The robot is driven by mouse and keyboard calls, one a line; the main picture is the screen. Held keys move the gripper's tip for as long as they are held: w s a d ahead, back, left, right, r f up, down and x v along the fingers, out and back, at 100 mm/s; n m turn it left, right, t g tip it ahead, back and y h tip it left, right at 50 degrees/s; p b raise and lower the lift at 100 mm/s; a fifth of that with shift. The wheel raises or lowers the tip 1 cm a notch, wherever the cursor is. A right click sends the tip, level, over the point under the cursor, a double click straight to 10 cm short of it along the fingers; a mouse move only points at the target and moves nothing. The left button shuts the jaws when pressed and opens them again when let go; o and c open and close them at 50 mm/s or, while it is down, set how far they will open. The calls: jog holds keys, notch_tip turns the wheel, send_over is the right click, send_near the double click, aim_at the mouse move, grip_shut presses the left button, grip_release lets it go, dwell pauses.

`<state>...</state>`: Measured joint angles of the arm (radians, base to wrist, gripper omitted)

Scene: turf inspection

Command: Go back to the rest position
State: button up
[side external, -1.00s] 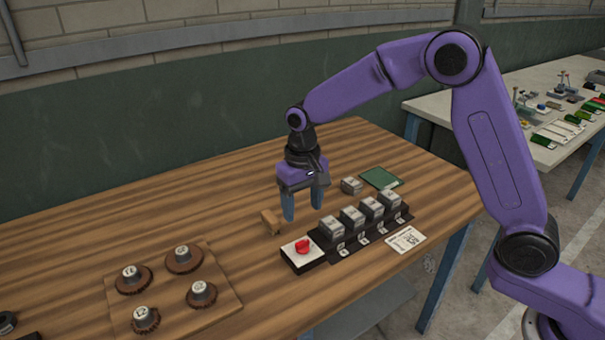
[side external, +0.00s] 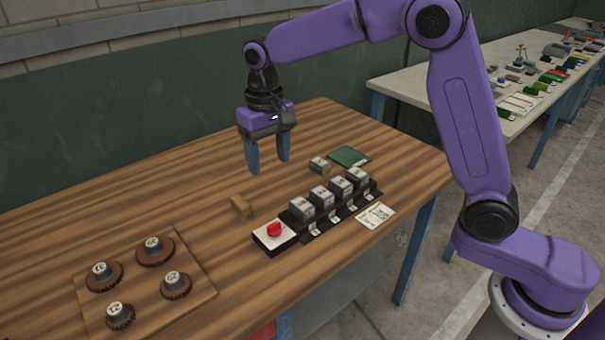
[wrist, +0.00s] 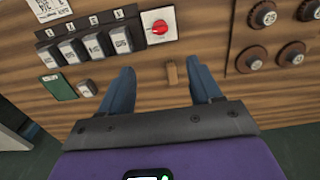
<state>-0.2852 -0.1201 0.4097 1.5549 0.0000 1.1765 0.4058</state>
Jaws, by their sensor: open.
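My gripper (side external: 269,168) hangs above the wooden table (side external: 190,190), fingers pointing down, open and empty. In the wrist view my gripper (wrist: 163,92) has its two blue fingers apart, with only bare table and a small wooden block (wrist: 172,74) seen between and beyond them. The same wooden block (side external: 241,206) lies on the table below and left of the fingers in the side view, not touched by them.
A black rack (side external: 325,222) holds several grey blocks, with a red knob (side external: 274,229) at its end. A loose grey block (side external: 319,165) and a green board (side external: 348,156) lie behind it. A wooden board (side external: 190,290) with several numbered round pieces sits at the left.

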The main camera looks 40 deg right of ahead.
jog(key=shift+s, duration=0.1)
jog(key=s+d+f+n, duration=0.1)
jog(key=s+d+n, duration=0.3)
jog(key=s, duration=0.7)
jog(key=s+d+f+n, duration=0.1)
jog(key=s+d+n, duration=0.3)
jog(key=s, duration=0.7)
jog(key=s+d+n, duration=0.4)
jog(key=s+d, duration=0.2)
jog(key=s, duration=0.5)
jog(key=shift+f+n, duration=0.3)
jog(key=shift+f, duration=0.1)
jog(key=shift+d, duration=0.1)
